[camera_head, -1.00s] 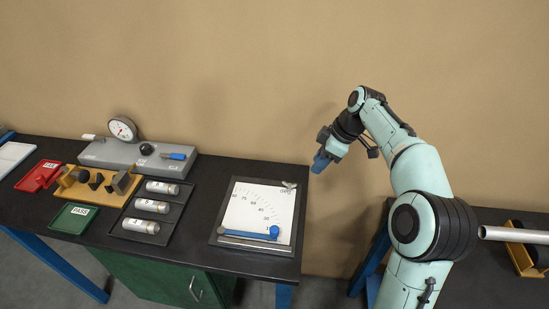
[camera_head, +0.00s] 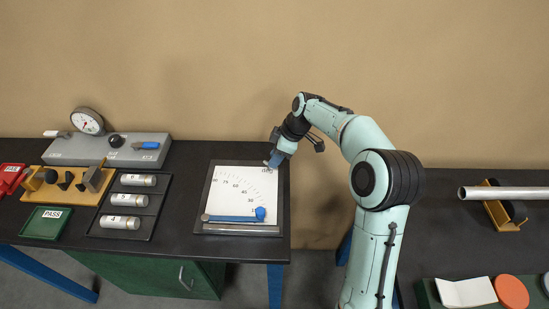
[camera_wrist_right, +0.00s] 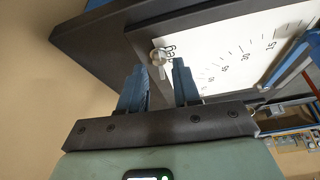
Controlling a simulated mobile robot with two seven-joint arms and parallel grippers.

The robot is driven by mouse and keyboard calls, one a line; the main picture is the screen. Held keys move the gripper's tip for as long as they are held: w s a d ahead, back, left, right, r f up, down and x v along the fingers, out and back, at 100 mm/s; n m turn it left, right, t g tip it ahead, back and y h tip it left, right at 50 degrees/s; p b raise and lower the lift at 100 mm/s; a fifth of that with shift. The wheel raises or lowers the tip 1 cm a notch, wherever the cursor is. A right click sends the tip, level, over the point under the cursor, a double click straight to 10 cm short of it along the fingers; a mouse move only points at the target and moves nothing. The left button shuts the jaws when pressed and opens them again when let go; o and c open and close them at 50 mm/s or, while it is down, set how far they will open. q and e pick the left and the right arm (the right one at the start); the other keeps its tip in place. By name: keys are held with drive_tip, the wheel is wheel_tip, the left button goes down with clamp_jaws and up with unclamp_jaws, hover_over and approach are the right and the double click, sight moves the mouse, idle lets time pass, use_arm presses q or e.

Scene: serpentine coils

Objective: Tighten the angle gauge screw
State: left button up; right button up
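The angle gauge (camera_head: 240,230) is a grey-framed board with a white degree scale, lying on the dark bench. Its blue arm (camera_head: 232,218) lies along the bottom of the scale, with a round blue knob at its right end. My right gripper (camera_head: 274,161) is at the gauge's upper right corner. In the right wrist view its two blue fingers (camera_wrist_right: 158,66) are apart and empty. A small light metal screw (camera_wrist_right: 160,57) at the gauge's corner shows between and just beyond the fingertips. In the head view the gripper hides this screw. My left gripper is out of view.
A grey dial-indicator stand (camera_head: 105,150), a yellow holder (camera_head: 62,196), a black tray of metal cylinders (camera_head: 104,232), and green (camera_head: 35,224) and red trays stand left of the gauge. A second bench at right carries a metal tube (camera_head: 505,192). A gap separates the benches.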

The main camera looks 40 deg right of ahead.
drive_tip(key=shift+w+a+f, duration=0.15)
drive_tip(key=shift+w+f, duration=0.1)
drive_tip(key=shift+f, duration=0.25)
clamp_jaws()
drive_tip(key=shift+s, duration=0.1)
